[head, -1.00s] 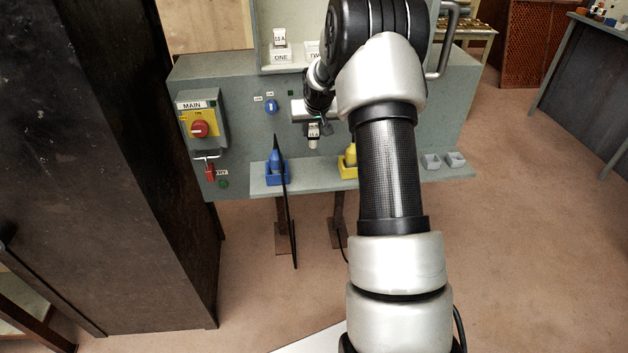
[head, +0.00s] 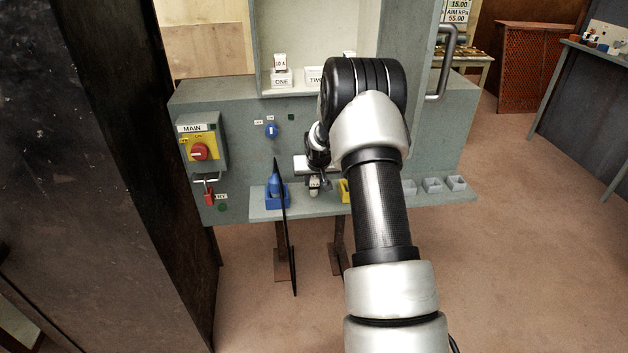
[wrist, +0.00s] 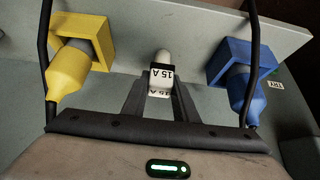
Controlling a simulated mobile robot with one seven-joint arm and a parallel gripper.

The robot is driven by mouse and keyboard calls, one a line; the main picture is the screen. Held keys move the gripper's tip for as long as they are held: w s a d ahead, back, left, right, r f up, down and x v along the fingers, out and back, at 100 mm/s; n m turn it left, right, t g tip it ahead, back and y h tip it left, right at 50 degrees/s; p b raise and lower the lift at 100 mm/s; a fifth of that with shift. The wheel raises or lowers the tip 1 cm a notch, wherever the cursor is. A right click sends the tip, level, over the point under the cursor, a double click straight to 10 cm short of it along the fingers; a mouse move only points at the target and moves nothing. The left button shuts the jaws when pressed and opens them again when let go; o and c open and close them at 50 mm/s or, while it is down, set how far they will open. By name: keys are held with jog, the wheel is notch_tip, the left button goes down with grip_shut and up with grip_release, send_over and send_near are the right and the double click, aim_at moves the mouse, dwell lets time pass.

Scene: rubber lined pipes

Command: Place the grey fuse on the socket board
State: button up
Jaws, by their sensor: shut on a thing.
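My gripper (wrist: 150,100) is shut on the grey fuse (wrist: 162,75), which has a white "15 A" label and a pale rounded end. In the head view the fuse (head: 314,186) shows just above or at the grey shelf, between the blue and yellow holders; I cannot tell whether it touches the shelf. The socket board is in the open grey cabinet above, with socket ONE (head: 281,79) and socket TWO (head: 314,75). A fuse labelled "10 A" (head: 280,62) stands at ONE. My arm hides the board's right part.
A blue holder (head: 277,196) and a yellow holder (wrist: 94,36) with plugs flank the gripper. Thin black rods stand close by. Several grey cups (head: 432,185) sit on the shelf's right. The MAIN switch box (head: 203,148) is left. A cabinet handle (head: 441,62) projects at right.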

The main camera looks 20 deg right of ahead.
jog(key=shift+f, duration=0.2)
jog(key=o, duration=1.1)
